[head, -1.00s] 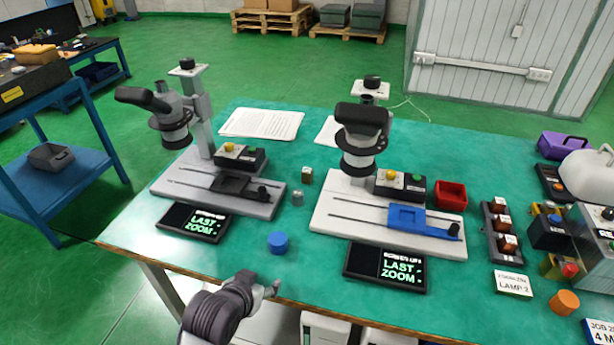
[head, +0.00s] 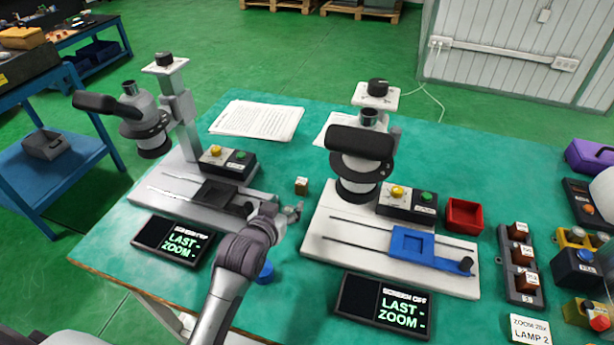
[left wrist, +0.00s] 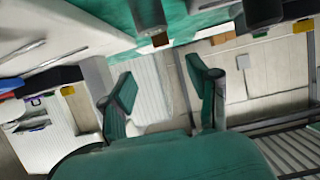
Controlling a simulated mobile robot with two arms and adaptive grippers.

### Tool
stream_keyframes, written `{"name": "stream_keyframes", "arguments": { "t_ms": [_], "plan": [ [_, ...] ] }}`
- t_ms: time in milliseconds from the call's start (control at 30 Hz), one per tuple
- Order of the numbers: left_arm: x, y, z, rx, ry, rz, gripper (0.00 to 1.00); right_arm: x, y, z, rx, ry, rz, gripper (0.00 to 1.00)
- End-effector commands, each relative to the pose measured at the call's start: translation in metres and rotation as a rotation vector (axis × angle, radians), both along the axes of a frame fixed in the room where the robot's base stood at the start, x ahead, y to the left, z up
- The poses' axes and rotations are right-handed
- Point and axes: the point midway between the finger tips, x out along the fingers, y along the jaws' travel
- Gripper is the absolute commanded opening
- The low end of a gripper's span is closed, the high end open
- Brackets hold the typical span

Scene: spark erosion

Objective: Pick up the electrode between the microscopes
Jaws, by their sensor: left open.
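A small brown block with a pale top, the electrode (head: 301,186), stands on the green table between the two microscopes. It also shows as a small brown patch at the top of the left wrist view (left wrist: 160,40). My left gripper (head: 291,212) is over the table just on the near side of the electrode, apart from it. In the left wrist view its two green-padded fingers (left wrist: 163,76) are spread with nothing between them. The left microscope (head: 150,125) and the right microscope (head: 359,160) stand on either side. My right gripper is not in view.
A blue round piece (head: 265,272) is partly hidden behind my left arm. Screens (head: 172,241) lie before both microscopes. A red tray (head: 464,215) and a rack of brown blocks (head: 520,262) are to the right. Papers (head: 256,120) lie behind.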

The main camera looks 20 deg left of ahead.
Motion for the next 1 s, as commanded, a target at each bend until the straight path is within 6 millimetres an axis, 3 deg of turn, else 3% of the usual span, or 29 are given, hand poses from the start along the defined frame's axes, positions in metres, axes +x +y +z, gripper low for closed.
{"name": "stream_keyframes", "arguments": {
  "t_ms": [400, 667, 1000],
  "plan": [
    [0.066, -0.002, -0.027, 0.000, 0.000, 0.000, 0.60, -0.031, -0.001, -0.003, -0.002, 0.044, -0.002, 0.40],
    [0.083, -0.002, -0.033, 0.000, 0.001, 0.000, 0.60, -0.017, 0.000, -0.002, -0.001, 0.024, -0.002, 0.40],
    [0.122, -0.001, -0.047, 0.000, 0.000, 0.000, 0.60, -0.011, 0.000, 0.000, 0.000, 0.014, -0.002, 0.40]
  ]
}}
